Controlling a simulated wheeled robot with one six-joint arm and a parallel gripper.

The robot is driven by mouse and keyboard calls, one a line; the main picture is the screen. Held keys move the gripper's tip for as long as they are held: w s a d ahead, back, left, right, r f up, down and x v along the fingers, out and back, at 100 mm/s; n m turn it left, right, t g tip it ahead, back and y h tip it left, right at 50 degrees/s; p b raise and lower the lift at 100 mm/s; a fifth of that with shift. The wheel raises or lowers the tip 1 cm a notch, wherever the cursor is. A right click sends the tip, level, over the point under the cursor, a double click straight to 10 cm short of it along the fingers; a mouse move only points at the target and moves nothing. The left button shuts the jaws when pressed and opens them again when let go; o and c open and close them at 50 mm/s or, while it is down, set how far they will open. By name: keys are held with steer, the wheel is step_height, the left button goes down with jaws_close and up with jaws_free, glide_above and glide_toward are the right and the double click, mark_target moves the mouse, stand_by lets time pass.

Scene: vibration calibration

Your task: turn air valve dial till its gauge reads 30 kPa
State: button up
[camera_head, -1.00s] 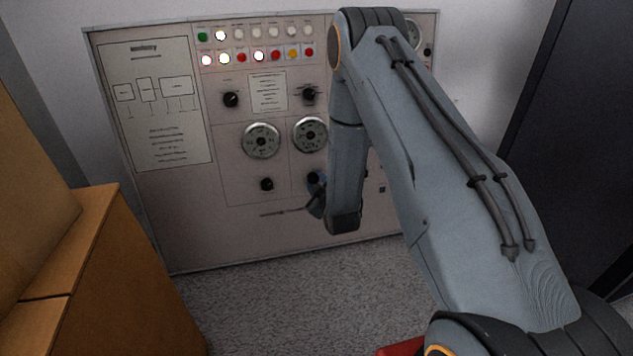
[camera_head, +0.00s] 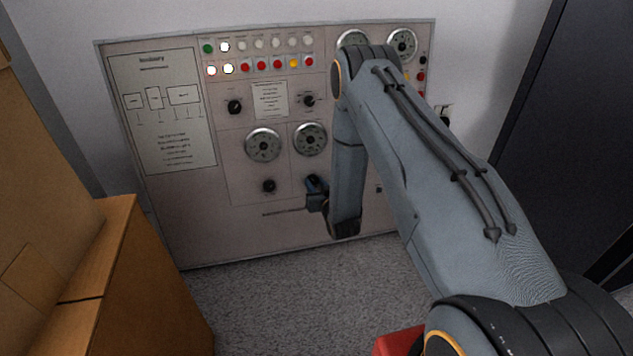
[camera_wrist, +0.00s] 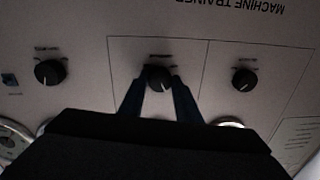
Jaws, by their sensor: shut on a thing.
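My gripper (camera_head: 315,194) is at the lower middle of the panel, at a black dial (camera_wrist: 159,79). In the wrist view its two dark fingers (camera_wrist: 159,88) stand one on each side of this dial and are shut on it. The dial has a pale pointer mark; its label is too small to read, so I cannot confirm it is the air valve. In the head view the gripper covers most of it. A round gauge (camera_head: 310,139) sits above it; its reading is too small to tell. In the wrist view my gripper's body hides that gauge.
Another black knob (camera_head: 268,186) and gauge (camera_head: 263,145) are to the left on the panel (camera_head: 200,235). A third knob (camera_wrist: 50,72) shows in the wrist view. Lamps (camera_head: 260,66) line the top. Cardboard boxes (camera_head: 150,290) stand at left; a dark cabinet (camera_head: 575,130) at right.

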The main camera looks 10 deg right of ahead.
steer(key=m+p, duration=0.1)
steer(key=m, duration=0.3)
steer(key=shift+f+m+p, duration=0.1)
steer(key=shift+m+p, duration=0.3)
stand_by(0.4)
steer(key=o, duration=1.1)
steer(key=shift+c, duration=0.2)
steer(key=shift+s, duration=0.1)
steer(key=p+v, duration=0.2)
steer(key=v, duration=0.5)
steer(key=shift+s, duration=0.35)
